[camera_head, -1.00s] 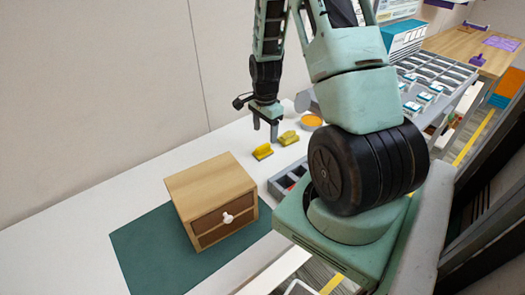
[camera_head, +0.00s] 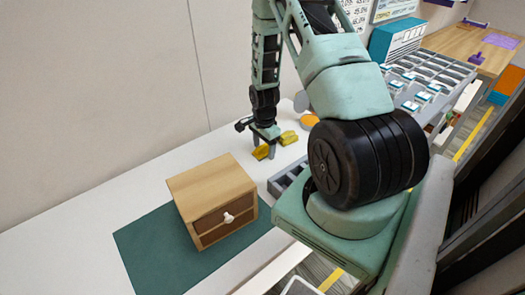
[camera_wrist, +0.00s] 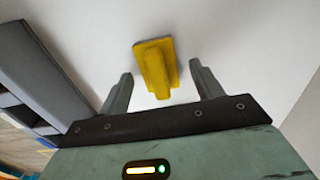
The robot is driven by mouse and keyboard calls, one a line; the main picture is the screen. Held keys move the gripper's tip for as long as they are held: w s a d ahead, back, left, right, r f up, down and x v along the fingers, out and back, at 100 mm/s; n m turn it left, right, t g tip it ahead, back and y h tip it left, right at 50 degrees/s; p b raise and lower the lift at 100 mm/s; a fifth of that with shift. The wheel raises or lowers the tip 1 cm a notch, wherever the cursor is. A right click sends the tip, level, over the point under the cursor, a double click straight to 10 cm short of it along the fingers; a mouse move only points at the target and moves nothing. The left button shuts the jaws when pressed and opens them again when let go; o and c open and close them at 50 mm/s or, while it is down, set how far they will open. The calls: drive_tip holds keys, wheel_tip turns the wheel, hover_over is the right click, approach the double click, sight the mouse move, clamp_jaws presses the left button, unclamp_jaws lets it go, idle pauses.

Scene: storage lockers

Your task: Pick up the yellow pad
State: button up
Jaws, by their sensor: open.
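A yellow pad (camera_wrist: 154,68) with a raised grip lies on the white surface. In the wrist view it sits between and just beyond the two fingertips of my gripper (camera_wrist: 158,80), which is open and empty. In the head view the pad (camera_head: 260,153) is partly hidden behind my gripper (camera_head: 264,150), which points down right over it. A second yellow object (camera_head: 288,138) lies just to the right of my gripper in the head view.
A wooden drawer box (camera_head: 213,195) with a white knob stands on a green mat (camera_head: 150,250). A grey compartment tray (camera_head: 285,180) lies right of the pad; it also shows in the wrist view (camera_wrist: 35,75). An orange round item (camera_head: 310,121) lies behind. The white table left of the pad is clear.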

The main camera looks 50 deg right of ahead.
sight(264, 145)
drive_tip(key=c, duration=1.1)
drive_tip(key=shift+o, duration=0.2)
drive_tip(key=shift+r, duration=0.2)
wheel_tip(264, 145, up, 10)
drive_tip(key=shift+f+b, duration=0.15)
drive_tip(key=shift+b, duration=0.75)
drive_tip(key=o, duration=0.3)
drive_tip(key=shift+c, duration=1.1)
